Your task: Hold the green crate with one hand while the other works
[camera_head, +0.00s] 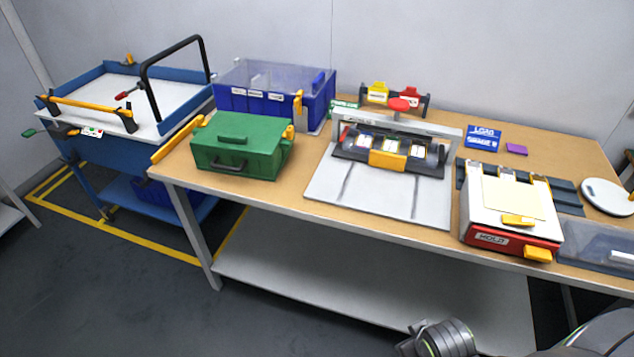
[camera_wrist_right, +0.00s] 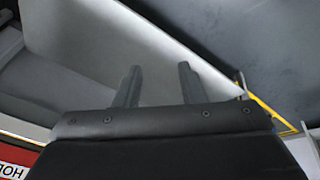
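The green crate (camera_head: 240,147) stands closed on the left part of the wooden table, with its lid down and a dark handle (camera_head: 230,165) on its front. A yellow latch (camera_head: 289,132) is at its right end. Its contents are hidden. My right gripper (camera_wrist_right: 156,76) shows in the right wrist view with its two fingers apart and nothing between them. In the head view only part of my right arm shows at the bottom right, in front of the table and well away from the crate. My left gripper is in neither view.
A blue bin (camera_head: 275,90) with a clear lid stands behind the crate. Right of the crate is a grey fixture (camera_head: 378,200) with cells, then a red-and-white HOLD box (camera_head: 510,210). A blue cart (camera_head: 120,150) with a black bar adjoins the table's left end.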

